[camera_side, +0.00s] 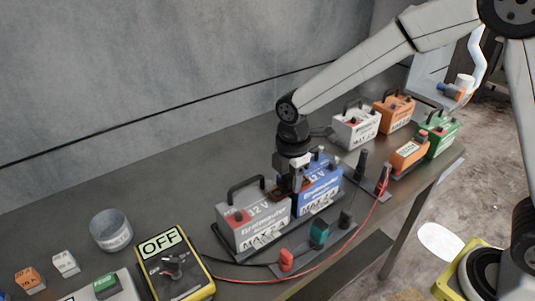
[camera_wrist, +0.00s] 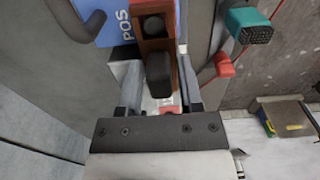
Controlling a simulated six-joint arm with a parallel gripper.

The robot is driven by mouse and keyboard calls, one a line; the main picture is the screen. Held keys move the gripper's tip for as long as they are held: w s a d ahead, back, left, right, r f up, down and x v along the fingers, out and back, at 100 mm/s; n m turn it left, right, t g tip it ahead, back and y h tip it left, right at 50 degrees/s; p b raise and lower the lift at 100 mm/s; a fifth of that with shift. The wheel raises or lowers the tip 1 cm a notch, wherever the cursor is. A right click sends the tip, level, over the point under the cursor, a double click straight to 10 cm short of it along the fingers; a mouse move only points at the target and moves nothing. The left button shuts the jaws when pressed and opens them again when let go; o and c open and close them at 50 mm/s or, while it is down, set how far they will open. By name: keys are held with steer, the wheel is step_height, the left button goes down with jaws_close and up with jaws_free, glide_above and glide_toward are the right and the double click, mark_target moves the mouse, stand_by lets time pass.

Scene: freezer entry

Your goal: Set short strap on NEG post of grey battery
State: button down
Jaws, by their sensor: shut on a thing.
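The grey battery (camera_side: 253,222) stands on a dark tray, with a dark handle and a red post cap on top. The blue battery (camera_side: 320,183) stands close beside it on the right. My gripper (camera_side: 291,181) is low over the gap between them and is shut on the short strap, a copper-brown bar (camera_wrist: 154,45) with a dark upright block in the middle. In the wrist view, one strap end lies beside the blue battery's POS label (camera_wrist: 122,22). The grey battery's NEG post is hidden in the side view, so I cannot tell whether the strap touches it.
An OFF switch box (camera_side: 174,265) and a grey can (camera_side: 111,230) stand at left. Red and teal clamps (camera_side: 319,233) and a red cable lie in front. White (camera_side: 356,126), orange (camera_side: 396,111) and green batteries stand at right. The table behind the can is clear.

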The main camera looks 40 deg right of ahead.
steer(key=shift+f, duration=0.3)
steer(key=shift+c, duration=0.9)
jaws_free()
steer(key=shift+r, duration=3.9)
steer(key=shift+d, duration=0.1)
steer(key=shift+s+d+f+m, duration=0.35)
steer(key=shift+d+m, duration=0.15)
steer(key=shift+m, duration=0.2)
steer(key=s+d+f+m+t, duration=0.2)
steer(key=s+d+f+m, duration=0.4)
steer(key=s+d+m, duration=0.4)
steer(key=s+m, duration=0.2)
steer(key=m, duration=0.4)
steer(key=shift+d+f+m+t, duration=0.3)
steer(key=shift+d, duration=0.1)
